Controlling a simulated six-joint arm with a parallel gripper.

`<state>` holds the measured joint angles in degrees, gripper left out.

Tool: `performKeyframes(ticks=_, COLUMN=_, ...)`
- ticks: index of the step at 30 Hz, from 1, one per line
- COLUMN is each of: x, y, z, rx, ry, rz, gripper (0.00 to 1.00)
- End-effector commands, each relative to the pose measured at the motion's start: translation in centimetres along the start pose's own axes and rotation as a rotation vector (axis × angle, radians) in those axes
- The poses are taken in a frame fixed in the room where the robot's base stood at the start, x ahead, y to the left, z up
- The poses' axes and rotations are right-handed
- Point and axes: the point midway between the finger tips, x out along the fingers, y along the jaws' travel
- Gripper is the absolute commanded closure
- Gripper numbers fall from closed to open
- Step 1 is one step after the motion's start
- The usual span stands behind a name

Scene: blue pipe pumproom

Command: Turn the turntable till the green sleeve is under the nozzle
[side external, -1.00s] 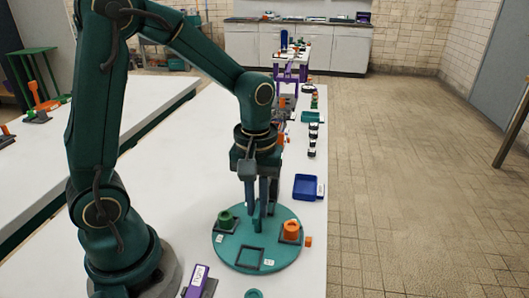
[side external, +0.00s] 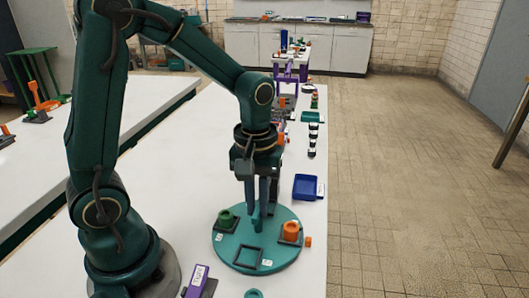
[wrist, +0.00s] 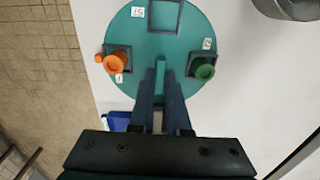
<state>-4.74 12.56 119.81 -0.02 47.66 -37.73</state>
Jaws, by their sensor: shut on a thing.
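The teal turntable (side external: 233,249) is a round disc on the white table. The green sleeve (side external: 225,217) sits in a dark square holder at its left; in the wrist view it is at the right (wrist: 204,71). An orange sleeve (side external: 291,230) sits in another holder at the right. A third square holder (side external: 248,257) is empty, at the disc's near side. My gripper (side external: 258,224) points down over the disc. In the wrist view its fingers are shut on a teal upright handle (wrist: 162,66) on the turntable. I cannot make out the nozzle.
A blue tray (side external: 306,187) lies behind the turntable at the right table edge. A purple labelled block (side external: 200,283) stands at the near left of the disc. A small orange piece (side external: 308,242) sits at the disc's right rim.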

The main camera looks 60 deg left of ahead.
Motion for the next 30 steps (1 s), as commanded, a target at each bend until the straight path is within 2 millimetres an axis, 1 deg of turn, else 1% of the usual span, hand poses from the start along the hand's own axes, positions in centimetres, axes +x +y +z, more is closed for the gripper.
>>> performKeyframes(ticks=30, x=-0.12, y=0.01, z=-0.07, rx=0.485, ry=0.003, rz=0.0, gripper=1.0)
